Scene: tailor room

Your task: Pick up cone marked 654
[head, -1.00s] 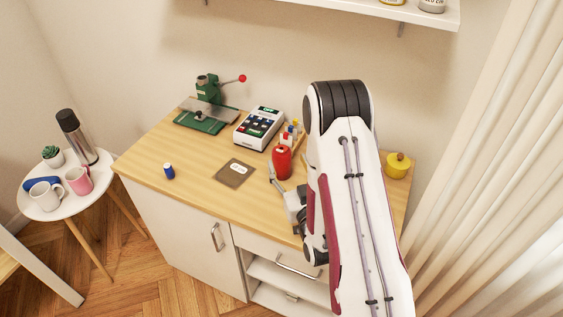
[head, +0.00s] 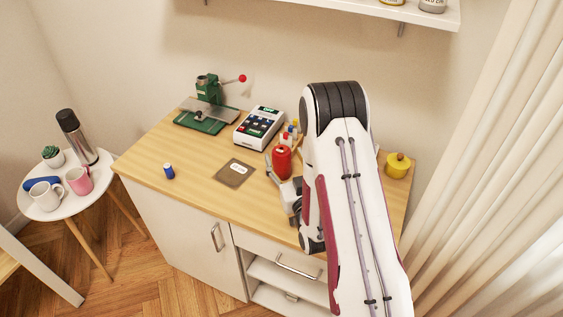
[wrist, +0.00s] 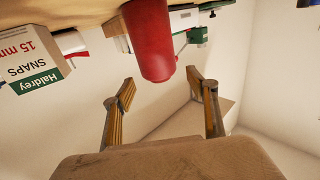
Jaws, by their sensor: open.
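A red thread cone (head: 281,165) stands on the wooden worktop, just in front of a small rack. No number can be read on it. In the wrist view the red cone (wrist: 152,42) hangs from the top edge, as the picture is upside down. My gripper (head: 273,170) is close to the cone in the head view, with one finger showing at its left side and the other hidden. In the wrist view my gripper (wrist: 160,88) is open and empty. Its fingertips are spread below the cone's end, on either side of its line, and do not appear to touch it.
A keypad machine (head: 259,128) and a green press (head: 205,108) stand behind. A brown mat (head: 225,178) lies to the left, with a blue spool (head: 168,171) beyond. A yellow cone-like item (head: 398,165) stands right of my arm. A snaps box (wrist: 35,60) shows in the wrist view.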

